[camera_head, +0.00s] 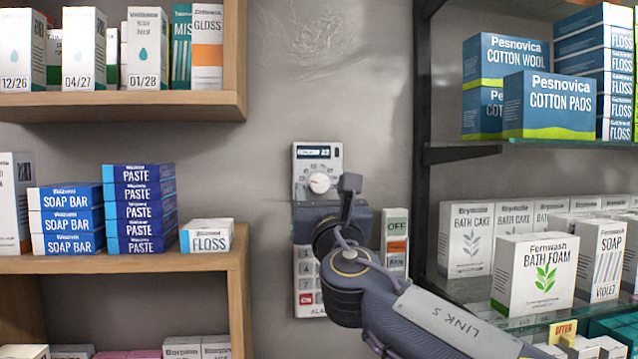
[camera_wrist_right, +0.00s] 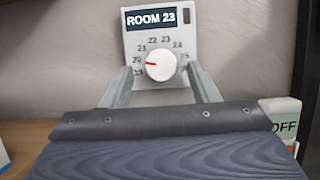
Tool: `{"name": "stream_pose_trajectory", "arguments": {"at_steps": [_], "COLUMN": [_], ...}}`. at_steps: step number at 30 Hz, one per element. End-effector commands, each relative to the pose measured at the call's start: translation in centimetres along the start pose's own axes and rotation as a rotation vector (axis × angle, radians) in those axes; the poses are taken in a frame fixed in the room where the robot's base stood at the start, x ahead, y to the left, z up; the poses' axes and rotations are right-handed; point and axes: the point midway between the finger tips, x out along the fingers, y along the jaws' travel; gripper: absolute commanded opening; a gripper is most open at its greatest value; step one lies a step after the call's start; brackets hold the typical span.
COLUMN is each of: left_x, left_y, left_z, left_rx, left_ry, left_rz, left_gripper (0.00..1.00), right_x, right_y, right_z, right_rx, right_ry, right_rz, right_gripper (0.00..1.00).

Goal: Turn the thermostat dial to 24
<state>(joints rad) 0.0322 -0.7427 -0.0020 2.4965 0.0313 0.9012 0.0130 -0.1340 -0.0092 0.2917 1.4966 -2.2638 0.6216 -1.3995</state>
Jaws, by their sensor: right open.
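The thermostat (camera_head: 318,153) is a pale wall box with a small display and a round white dial (camera_head: 320,183). In the right wrist view the display (camera_wrist_right: 152,20) reads ROOM 23. The dial (camera_wrist_right: 160,65) there has a red mark pointing left, near the 20 on the printed scale; the 24 is at its upper right. My right gripper (camera_head: 340,192) is in front of the thermostat. In the wrist view its open fingers (camera_wrist_right: 161,82) stand either side of the dial's lower part, with gaps; contact is not visible. My left gripper is not in view.
Below the thermostat a keypad (camera_head: 305,283) is partly hidden by my right arm. An OFF/FAN switch panel (camera_head: 396,240) is beside it. Wooden shelves (camera_head: 120,262) with boxes are at left; a dark-framed glass shelf unit (camera_head: 423,150) stands close at right.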

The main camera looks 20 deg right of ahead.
Motion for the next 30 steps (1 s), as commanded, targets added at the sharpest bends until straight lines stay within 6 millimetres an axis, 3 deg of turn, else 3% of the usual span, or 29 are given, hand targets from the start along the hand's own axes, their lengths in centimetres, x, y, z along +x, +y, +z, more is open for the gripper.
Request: {"name": "stream_pose_trajectory", "arguments": {"at_steps": [4, 12, 22, 30], "left_x": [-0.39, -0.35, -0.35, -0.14], "left_y": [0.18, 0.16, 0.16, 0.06], "left_z": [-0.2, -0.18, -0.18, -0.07], "left_rx": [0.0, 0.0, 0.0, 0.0], "left_ry": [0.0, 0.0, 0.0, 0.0], "left_rz": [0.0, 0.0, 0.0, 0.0], "left_gripper": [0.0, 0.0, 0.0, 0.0], "right_x": [1.06, 1.15, 1.13, 1.09], "right_y": [-0.06, -0.06, -0.06, 0.05], "right_z": [0.02, -0.07, -0.06, -0.13], "right_rx": [0.0, 0.001, 0.001, 0.027], "right_ry": [0.001, 0.001, 0.001, 0.001], "right_rz": [-0.002, -0.001, -0.001, -0.01], "right_gripper": [0.55, 0.55, 0.12, 0.1]}}
